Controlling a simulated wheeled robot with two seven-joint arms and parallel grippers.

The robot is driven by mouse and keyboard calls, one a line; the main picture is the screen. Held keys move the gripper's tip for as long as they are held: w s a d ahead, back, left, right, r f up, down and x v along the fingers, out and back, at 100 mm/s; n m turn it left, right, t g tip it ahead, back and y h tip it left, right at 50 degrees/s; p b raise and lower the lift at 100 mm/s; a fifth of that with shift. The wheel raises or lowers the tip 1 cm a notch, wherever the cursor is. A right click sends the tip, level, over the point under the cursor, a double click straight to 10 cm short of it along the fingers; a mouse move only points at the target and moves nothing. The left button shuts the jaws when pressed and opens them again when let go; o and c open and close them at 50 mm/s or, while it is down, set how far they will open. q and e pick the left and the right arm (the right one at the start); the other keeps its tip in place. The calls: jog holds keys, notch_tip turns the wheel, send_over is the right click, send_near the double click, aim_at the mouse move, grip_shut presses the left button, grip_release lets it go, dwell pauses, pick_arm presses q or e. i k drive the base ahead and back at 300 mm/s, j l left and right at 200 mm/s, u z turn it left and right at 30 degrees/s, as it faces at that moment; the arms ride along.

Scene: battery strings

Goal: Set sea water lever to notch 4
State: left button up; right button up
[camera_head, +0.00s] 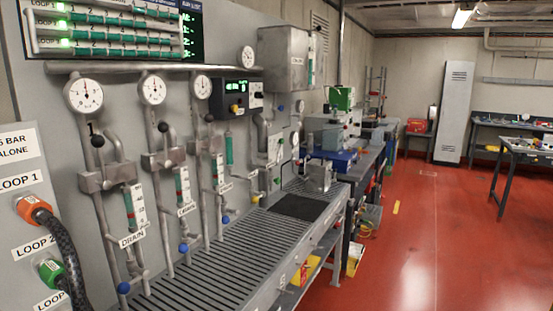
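No label reading sea water is legible, so I cannot tell which lever is the sea water lever. Black-knobbed levers stand on the wall pipes: a near one (97,141), a middle one (163,127) and a far one (209,117). Blue knobs sit low on the pipes, one by the DRAIN label (124,288) and another farther along (183,248). Farther back, a grey metal tank (287,58) hangs on the wall with pipes and small valves below it. Notch marks are too small to read. Neither of my grippers is in view.
A slatted grey bench (232,255) runs along the wall under the pipes. Round gauges (84,96) and a black display unit (237,97) are above. An orange-ended hose (36,210) is at the left. The red floor (420,240) to the right is clear.

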aim_at(281, 141)
jog(key=i+l+u, duration=0.2)
jog(key=i+l, duration=1.2)
